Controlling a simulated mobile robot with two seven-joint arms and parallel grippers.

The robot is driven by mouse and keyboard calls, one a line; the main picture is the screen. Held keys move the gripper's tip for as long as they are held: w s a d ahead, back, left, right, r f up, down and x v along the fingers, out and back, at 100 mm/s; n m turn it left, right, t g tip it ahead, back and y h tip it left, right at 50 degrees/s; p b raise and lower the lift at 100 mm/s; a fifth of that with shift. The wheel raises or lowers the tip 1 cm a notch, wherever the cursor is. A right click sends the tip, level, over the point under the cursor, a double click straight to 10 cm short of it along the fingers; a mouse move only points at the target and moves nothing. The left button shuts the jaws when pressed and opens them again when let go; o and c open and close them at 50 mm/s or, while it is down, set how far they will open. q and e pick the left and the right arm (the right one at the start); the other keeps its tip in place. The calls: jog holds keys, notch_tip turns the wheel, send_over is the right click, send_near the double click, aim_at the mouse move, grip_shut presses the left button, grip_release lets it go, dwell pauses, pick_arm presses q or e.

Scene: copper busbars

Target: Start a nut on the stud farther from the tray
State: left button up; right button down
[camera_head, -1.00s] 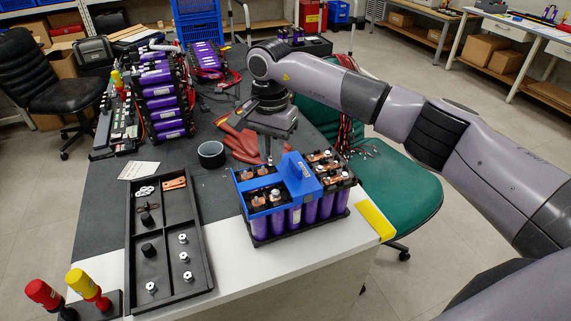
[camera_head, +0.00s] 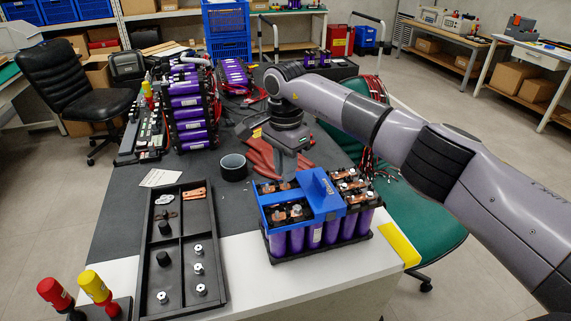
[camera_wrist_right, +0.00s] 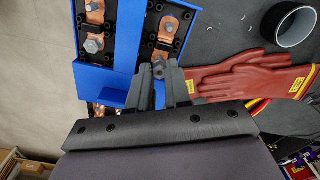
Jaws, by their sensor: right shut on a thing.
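My right gripper (camera_head: 287,178) points down at the back edge of the battery module's blue cover (camera_head: 320,190). In the right wrist view its two fingertips (camera_wrist_right: 159,75) close around a small grey nut (camera_wrist_right: 158,67). The nut is at the near end of a copper busbar (camera_wrist_right: 164,45); whether it touches the stud there is hidden. The bar's other stud (camera_wrist_right: 169,25) stands clear of the gripper, toward the tray side. The black tray (camera_head: 223,270) lies left of the module, with several nuts (camera_head: 199,268) in its front right compartment. My left gripper is not in view.
A second busbar (camera_wrist_right: 95,12) with a hex head (camera_wrist_right: 93,45) lies beside the first. Red gloves (camera_head: 262,157) and a black tape ring (camera_head: 233,168) lie behind the module. Red and yellow-handled tools (camera_head: 95,287) stand at the front left.

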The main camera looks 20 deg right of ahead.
jog(key=shift+r, duration=0.1)
dwell(0.4)
jog(key=shift+f, duration=0.45)
jog(key=shift+f, duration=0.25)
dwell(0.5)
jog(key=m, duration=0.3)
jog(key=m+p, duration=0.1)
jog(key=m, duration=0.2)
jog(key=shift+f, duration=0.15)
jog(key=shift+s, duration=0.1)
jog(key=shift+m, duration=0.3)
